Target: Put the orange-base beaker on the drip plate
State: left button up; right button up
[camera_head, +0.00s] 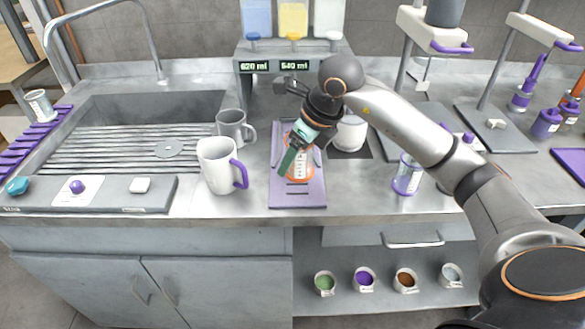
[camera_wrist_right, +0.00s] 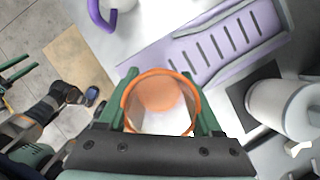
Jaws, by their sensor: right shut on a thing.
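The orange-base beaker (camera_head: 303,170) is clear with a white scale and orange trim. My right gripper (camera_head: 289,160) is shut on it, with green fingers on both sides. The right wrist view looks into the beaker (camera_wrist_right: 160,95) between the fingers (camera_wrist_right: 163,112). The purple drip plate (camera_head: 298,199) lies on the counter; in the head view the beaker overlaps its middle. In the right wrist view the slotted plate (camera_wrist_right: 190,54) shows beyond the beaker. I cannot tell whether they touch. My left gripper (camera_wrist_right: 19,70) shows small at the wrist view's left edge, its green fingers apart.
A white mug with a purple handle (camera_head: 219,168) stands close left of the plate, a grey mug (camera_head: 232,128) behind it. A white round vessel (camera_head: 351,134) stands right of the plate. The dispenser (camera_head: 292,50) rises behind. The sink (camera_head: 140,130) is left.

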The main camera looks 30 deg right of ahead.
aim_at(293, 168)
jog(key=shift+w+f, duration=0.45)
jog(key=shift+f, duration=0.1)
jog(key=shift+w+d+f, duration=0.1)
jog(key=shift+w+f, duration=0.05)
jog(key=shift+f, duration=1.5)
jog(key=shift+f, duration=0.25)
jog(key=o, duration=1.4)
jog(key=shift+r, duration=0.1)
jog(key=shift+r, duration=0.4)
jog(key=v, duration=1.1)
jog(key=shift+r+p, duration=0.25)
jog(key=shift+p, duration=0.05)
